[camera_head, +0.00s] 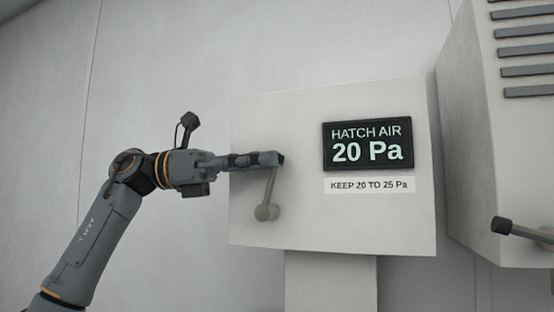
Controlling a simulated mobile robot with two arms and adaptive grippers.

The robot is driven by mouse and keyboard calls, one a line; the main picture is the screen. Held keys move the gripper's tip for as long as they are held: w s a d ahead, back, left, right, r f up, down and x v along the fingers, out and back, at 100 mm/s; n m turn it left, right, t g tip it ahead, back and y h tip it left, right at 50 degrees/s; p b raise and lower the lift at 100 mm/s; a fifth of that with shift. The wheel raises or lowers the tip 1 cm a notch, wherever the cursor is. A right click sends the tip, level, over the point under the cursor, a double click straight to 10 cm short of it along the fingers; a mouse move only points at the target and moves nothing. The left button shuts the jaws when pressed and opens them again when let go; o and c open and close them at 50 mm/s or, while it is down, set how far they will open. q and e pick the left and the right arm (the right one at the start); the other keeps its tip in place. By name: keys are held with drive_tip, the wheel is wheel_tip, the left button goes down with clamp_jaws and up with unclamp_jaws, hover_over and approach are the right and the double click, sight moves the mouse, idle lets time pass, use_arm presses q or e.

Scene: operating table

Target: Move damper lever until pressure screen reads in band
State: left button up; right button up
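The pressure screen (368,145) on the pale box reads "HATCH AIR 20 Pa". The label (369,185) below it says "KEEP 20 TO 25 Pa", so the reading is at the band's lower edge. The damper lever (270,190) is a grey rod rising from a round hub, nearly upright and tilted slightly right. My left gripper (268,159) is at the lever's upper end and hides most of it. The fingers are seen side-on, so their grip on the lever cannot be made out. My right gripper is out of view.
The pale box (300,120) stands on a pedestal (330,285) before a plain wall. At right is another pale cabinet (475,130) with vent slats and a dark-tipped handle (502,225). The space between my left arm and the wall looks clear.

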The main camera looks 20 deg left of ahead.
use_arm(q)
drive_tip(key=s+a, duration=0.1)
drive_tip(key=a, duration=0.8)
drive_tip(key=shift+s+a+f, duration=0.2)
drive_tip(key=shift+s+f, duration=0.05)
drive_tip(key=shift+f, duration=0.15)
